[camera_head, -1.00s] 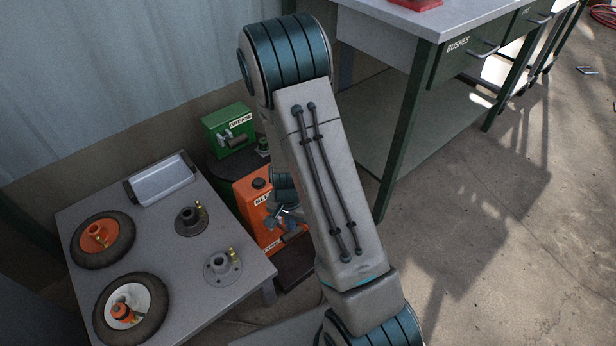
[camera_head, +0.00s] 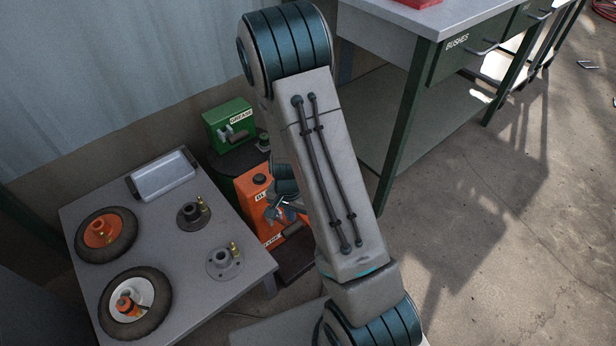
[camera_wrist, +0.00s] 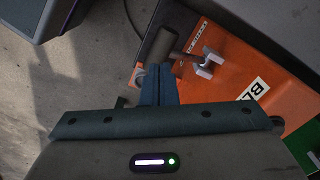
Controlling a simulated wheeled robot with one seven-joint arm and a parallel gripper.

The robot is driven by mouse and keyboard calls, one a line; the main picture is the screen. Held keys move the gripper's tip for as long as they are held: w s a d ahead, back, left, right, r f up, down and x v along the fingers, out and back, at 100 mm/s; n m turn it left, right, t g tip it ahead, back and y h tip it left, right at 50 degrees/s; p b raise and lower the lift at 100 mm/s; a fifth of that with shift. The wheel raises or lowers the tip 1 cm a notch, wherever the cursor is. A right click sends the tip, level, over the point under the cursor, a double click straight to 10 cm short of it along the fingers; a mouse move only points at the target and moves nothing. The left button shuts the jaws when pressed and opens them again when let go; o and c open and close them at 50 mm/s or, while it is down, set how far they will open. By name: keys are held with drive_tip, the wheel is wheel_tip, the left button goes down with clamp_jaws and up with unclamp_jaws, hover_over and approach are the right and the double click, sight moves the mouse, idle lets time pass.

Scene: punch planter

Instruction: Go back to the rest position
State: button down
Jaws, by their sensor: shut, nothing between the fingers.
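My gripper (camera_wrist: 158,85) shows in the wrist view with its dark blue fingers together and nothing visible between them. It points at the orange unit (camera_wrist: 245,65), which has a white label, and in the picture it overlaps that unit's edge. A dark cylinder and a pale forked piece (camera_wrist: 207,63) lie just beyond the fingertips; I cannot tell whether they touch. In the head view my gripper (camera_head: 287,212) is small and partly hidden behind my arm, in front of the orange unit (camera_head: 262,205).
A low grey table (camera_head: 165,240) at left holds two wheels, two hubs and a metal tray (camera_head: 163,177). A green box marked GREASE (camera_head: 229,124) stands behind. A workbench (camera_head: 400,110) with drawers is at right. Open concrete floor (camera_head: 470,240) lies at lower right.

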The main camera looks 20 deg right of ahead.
drive_tip(key=shift+r+p, duration=1.2)
drive_tip(key=shift+r, duration=0.65)
drive_tip(key=s+a+r+n+t+p, duration=0.15)
drive_tip(key=r+p, duration=0.55)
drive_tip(key=r, duration=0.8)
drive_tip(key=s+r+n+p, duration=0.25)
drive_tip(key=r+p, duration=0.45)
drive_tip(key=r, duration=0.9)
drive_tip(key=s+r+n+p, duration=0.1)
drive_tip(key=s+r+p, duration=0.2)
drive_tip(key=r, duration=0.5)
drive_tip(key=s+d+r+n+t+p, duration=0.1)
drive_tip(key=s+r+p, duration=0.2)
drive_tip(key=r+p, duration=0.2)
drive_tip(key=s+r+n+p, duration=0.2)
drive_tip(key=s+r+p, duration=0.2)
drive_tip(key=r, duration=0.6)
drive_tip(key=shift+d+r, duration=0.25)
drive_tip(key=shift+r, duration=0.05)
